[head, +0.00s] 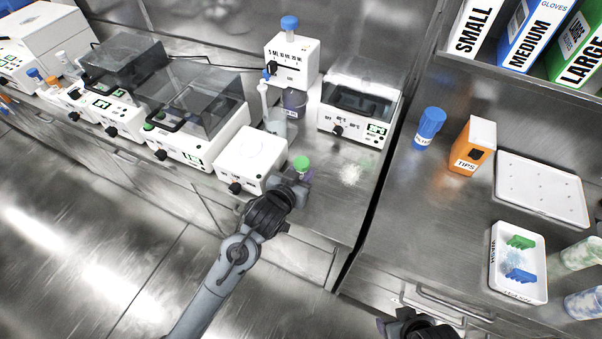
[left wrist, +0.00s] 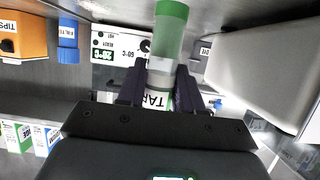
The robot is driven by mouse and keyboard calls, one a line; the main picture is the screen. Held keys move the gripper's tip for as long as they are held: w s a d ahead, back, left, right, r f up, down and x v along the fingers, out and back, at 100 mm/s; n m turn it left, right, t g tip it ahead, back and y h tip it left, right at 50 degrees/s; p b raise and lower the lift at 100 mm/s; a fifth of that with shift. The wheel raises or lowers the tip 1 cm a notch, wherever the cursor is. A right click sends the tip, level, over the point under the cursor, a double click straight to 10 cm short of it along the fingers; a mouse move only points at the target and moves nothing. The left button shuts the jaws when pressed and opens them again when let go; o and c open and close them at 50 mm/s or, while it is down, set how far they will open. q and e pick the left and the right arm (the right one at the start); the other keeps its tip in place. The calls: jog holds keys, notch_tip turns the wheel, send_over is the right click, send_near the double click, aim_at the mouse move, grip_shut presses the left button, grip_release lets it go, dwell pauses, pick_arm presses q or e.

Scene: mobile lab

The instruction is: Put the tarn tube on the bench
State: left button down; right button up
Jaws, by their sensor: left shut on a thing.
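In the head view the green cap of the tarn tube (head: 301,162) shows at the tip of my left gripper (head: 298,181), over the bench's front part. The steel bench (head: 335,205) lies around and beyond it. I cannot tell whether the tube's bottom touches the bench. My right gripper (head: 412,325) shows only partly at the bottom edge; its fingers are unclear.
A white device (head: 252,155) stands close left of the tube. A heater (head: 362,103) and a white block with a blue-capped tube (head: 292,58) stand behind. A blue-capped container (head: 429,126), tips box (head: 473,145) and trays stand on the right bench.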

pick_arm(q)
jog(key=shift+f, duration=0.35)
jog(key=shift+f, duration=0.2)
jog(key=c, duration=0.7)
grip_release()
jog(key=shift+c, duration=0.2)
jog(key=shift+r, duration=0.15)
